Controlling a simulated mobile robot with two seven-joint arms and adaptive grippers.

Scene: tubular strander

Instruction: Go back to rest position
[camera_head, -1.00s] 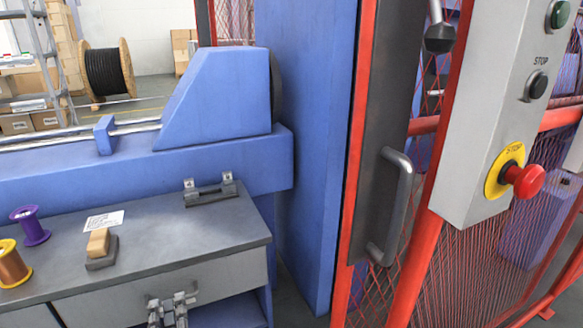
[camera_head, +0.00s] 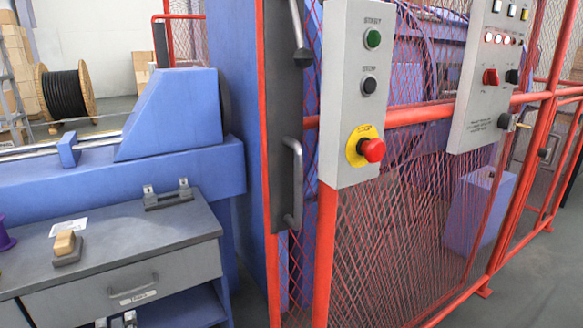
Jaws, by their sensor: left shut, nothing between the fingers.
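Only the tips of my left gripper (camera_head: 116,321) show, at the bottom edge of the head view, in front of the grey workbench (camera_head: 130,217) and below its drawer handle. The fingers are shut with nothing between them. The rest of that gripper and its arm is cut off by the frame. My right gripper is not in view.
A wooden-topped block (camera_head: 66,244) and part of a purple spool (camera_head: 4,236) are on the bench. A red mesh guard with a control box (camera_head: 352,110) stands to the right, beside the blue machine (camera_head: 175,115). Grey floor (camera_head: 530,290) is clear at far right.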

